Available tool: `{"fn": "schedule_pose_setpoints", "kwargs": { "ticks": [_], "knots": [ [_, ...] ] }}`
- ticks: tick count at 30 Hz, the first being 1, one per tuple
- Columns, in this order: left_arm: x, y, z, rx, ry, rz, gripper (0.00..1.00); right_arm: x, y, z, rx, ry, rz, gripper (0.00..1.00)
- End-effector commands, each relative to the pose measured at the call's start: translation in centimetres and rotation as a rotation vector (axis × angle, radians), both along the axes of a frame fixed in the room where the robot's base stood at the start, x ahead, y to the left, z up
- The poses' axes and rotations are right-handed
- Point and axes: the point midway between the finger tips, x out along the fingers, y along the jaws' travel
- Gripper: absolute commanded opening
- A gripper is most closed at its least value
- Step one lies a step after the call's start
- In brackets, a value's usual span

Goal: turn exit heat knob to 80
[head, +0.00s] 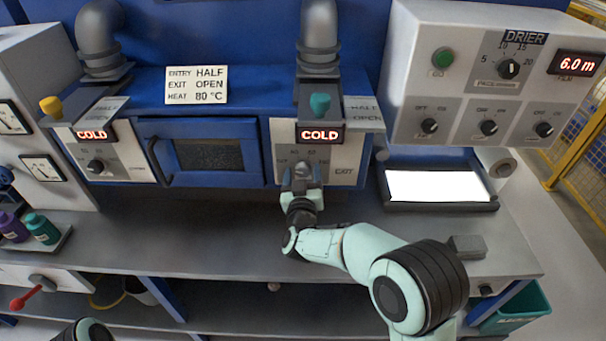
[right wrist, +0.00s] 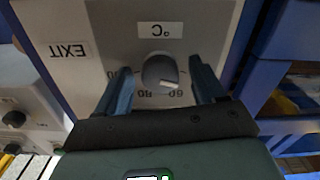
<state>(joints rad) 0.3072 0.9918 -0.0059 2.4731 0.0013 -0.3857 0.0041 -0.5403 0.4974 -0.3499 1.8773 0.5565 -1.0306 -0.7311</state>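The exit heat knob (right wrist: 158,70) is a round grey knob with a white pointer mark, on the pale exit panel (head: 344,158). In the upside-down right wrist view, the mark points down-right, close to the upside-down 60; the 80 is to its left. My right gripper (head: 302,182) is at this panel and hides the knob in the head view. Its two blue fingers (right wrist: 160,76) are apart, one on either side of the knob, with gaps showing. The exit display (head: 320,135) reads COLD. My left gripper is not in view; only part of my left arm shows at the bottom left.
A note (head: 196,85) reads entry HALF, exit OPEN, heat 80 °C. The entry heat knob (head: 96,166) is at the left, and a teal lever knob (head: 320,103) stands above the exit display. The drier panel (head: 490,80) is at the right. The grey bench (head: 200,235) is mostly clear.

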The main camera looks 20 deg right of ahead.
Motion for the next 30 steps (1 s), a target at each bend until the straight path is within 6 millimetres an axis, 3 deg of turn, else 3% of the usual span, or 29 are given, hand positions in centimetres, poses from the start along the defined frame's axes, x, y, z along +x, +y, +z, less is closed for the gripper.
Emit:
{"fn": "schedule_pose_setpoints", "kwargs": {
  "ticks": [1,5,17,30],
  "knots": [
    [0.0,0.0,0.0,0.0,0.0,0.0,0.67,0.0,0.0,0.0,0.0,0.0,0.0,0.56],
    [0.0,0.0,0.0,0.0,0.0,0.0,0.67,0.0,0.0,0.0,0.0,0.0,0.0,0.14],
    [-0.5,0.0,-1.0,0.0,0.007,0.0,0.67,-0.1,-0.1,-0.1,0.054,-0.018,-0.002,0.13],
    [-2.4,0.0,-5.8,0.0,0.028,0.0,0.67,-0.1,-0.1,-0.3,0.381,-0.114,-0.002,0.13]
  ]
}}
